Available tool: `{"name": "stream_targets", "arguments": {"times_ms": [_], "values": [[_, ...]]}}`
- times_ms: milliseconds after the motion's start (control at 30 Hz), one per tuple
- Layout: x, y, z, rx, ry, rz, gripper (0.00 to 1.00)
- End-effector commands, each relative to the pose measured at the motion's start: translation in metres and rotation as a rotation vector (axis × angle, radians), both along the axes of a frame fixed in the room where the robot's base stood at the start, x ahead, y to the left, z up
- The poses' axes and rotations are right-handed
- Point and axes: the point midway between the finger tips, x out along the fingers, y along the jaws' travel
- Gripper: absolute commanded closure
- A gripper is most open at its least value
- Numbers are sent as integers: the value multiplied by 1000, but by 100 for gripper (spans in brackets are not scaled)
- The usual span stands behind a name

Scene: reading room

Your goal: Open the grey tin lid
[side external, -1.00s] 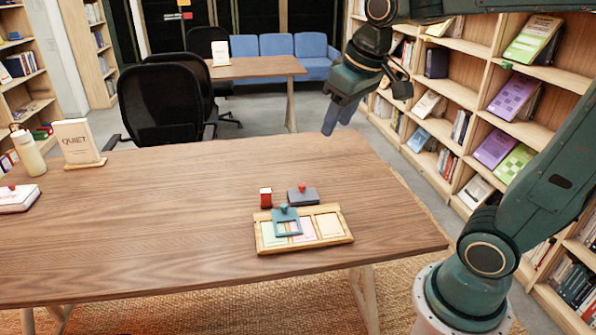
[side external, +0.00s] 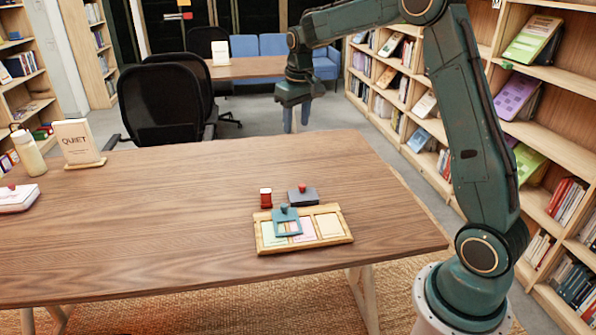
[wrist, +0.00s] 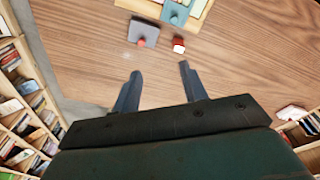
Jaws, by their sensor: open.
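The grey tin (side external: 308,198) sits on the wooden table behind the card tray. A red knob (side external: 301,187) tops its grey lid, which looks shut. In the wrist view the tin (wrist: 146,30) is at the upper middle, beyond my fingertips. My gripper (side external: 296,129) is open and empty, pointing down. It hangs high and well apart from the tin, towards the table's far edge in the side view. Its two blue-grey fingers (wrist: 159,72) are spread in the wrist view, with bare table between them.
A small red item (side external: 265,199) stands just left of the tin. A wooden tray (side external: 337,240) with coloured cards lies in front, a teal knobbed frame (side external: 279,230) on it. A QUIET sign (side external: 78,140), bottle (side external: 28,158) and white box stand far left. The table's middle is clear.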

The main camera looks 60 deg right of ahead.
Motion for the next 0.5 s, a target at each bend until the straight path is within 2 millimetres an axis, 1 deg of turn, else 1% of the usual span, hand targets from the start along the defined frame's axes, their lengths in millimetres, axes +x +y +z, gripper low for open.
{"name": "stream_targets", "arguments": {"times_ms": [33, 200, 400, 500], "values": [[7, -9, -12, 4, 14, -10, 57], [26, -37, -47, 14, 53, -35, 57], [41, -67, -91, 26, 93, -63, 57], [45, -78, -109, 32, 107, -73, 57]]}}
